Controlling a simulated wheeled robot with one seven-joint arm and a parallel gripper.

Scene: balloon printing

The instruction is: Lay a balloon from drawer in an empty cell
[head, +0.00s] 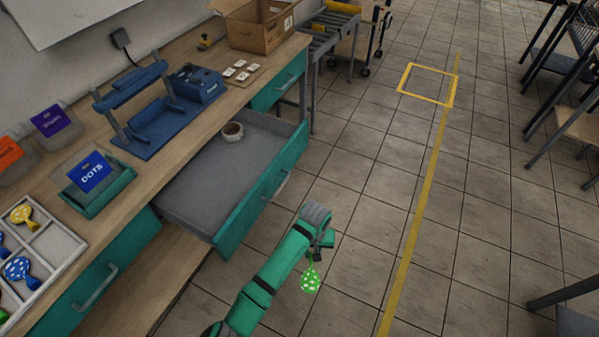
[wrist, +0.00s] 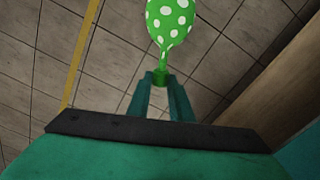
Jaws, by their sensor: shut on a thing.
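A green balloon with white dots (head: 311,281) hangs from my gripper (head: 312,252) in the head view, over the floor to the right of the open drawer. In the wrist view my gripper (wrist: 161,80) is shut on the neck of this balloon (wrist: 170,20). The open drawer (head: 225,180) has a grey inside and a teal front. It holds only a roll of tape (head: 232,131) that I can see. The white divided tray (head: 48,240) at the lower left is partly cut off. Its visible cells hold a yellow, a blue and other balloons; one cell looks empty.
The wooden workbench (head: 185,130) runs along the wall. On it are a blue press (head: 150,105), a teal holder with a "DOTS" card (head: 92,180) and a cardboard box (head: 255,25). The tiled floor right of the drawer is clear. Chairs stand at the far right.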

